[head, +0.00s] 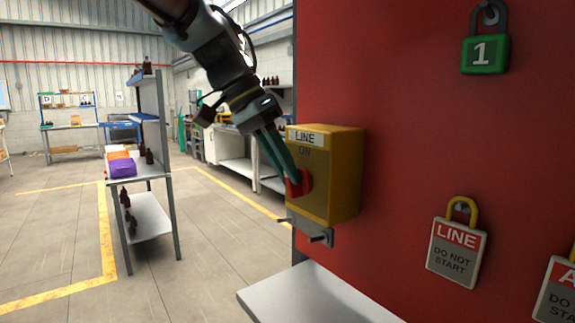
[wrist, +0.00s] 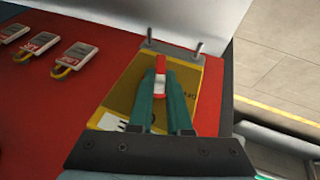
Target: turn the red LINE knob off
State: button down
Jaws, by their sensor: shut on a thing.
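The yellow LINE box (head: 340,178) is mounted on a red panel, with a LINE label and the word ON on its face. The red knob (head: 305,184) sits on the front of the box. In the wrist view the red knob (wrist: 160,68) shows between the tips of my green fingers. My gripper (head: 293,178) is shut on the knob, with a finger on its side. In the head view part of the knob is hidden behind the fingers. The wrist view shows both fingers of my gripper (wrist: 160,85) against the knob.
A green padlock (head: 485,52) marked 1 and a LINE tag padlock (head: 457,249) hang on the red panel (head: 410,130). A grey shelf (head: 310,295) juts out below the box. A rack (head: 150,175) with bottles stands at left; the floor between is clear.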

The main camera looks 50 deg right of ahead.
jog(key=shift+w+d+f+n+g+y+b, duration=0.1)
jog(key=shift+w+f+n+g+y, duration=0.4)
jog(key=shift+g, duration=1.7)
jog(key=shift+w+d+f+n+g+y+b, duration=0.15)
jog(key=shift+f+n+g, duration=0.4)
jog(key=shift+g, duration=1.65)
jog(key=shift+w+d+f+n+g+y+b, duration=0.2)
jog(key=shift+n+g, duration=0.55)
jog(key=shift+g, duration=1.45)
jog(key=shift+w+a, duration=0.1)
jog(key=shift+a, duration=0.05)
jog(key=c, duration=0.9)
grip_release()
jog(key=shift+o, duration=0.2)
jog(key=shift+f, duration=0.1)
jog(key=w+a+b, duration=0.1)
jog(key=w+b, duration=0.2)
jog(key=w, duration=0.7)
jog(key=shift+w, duration=0.35)
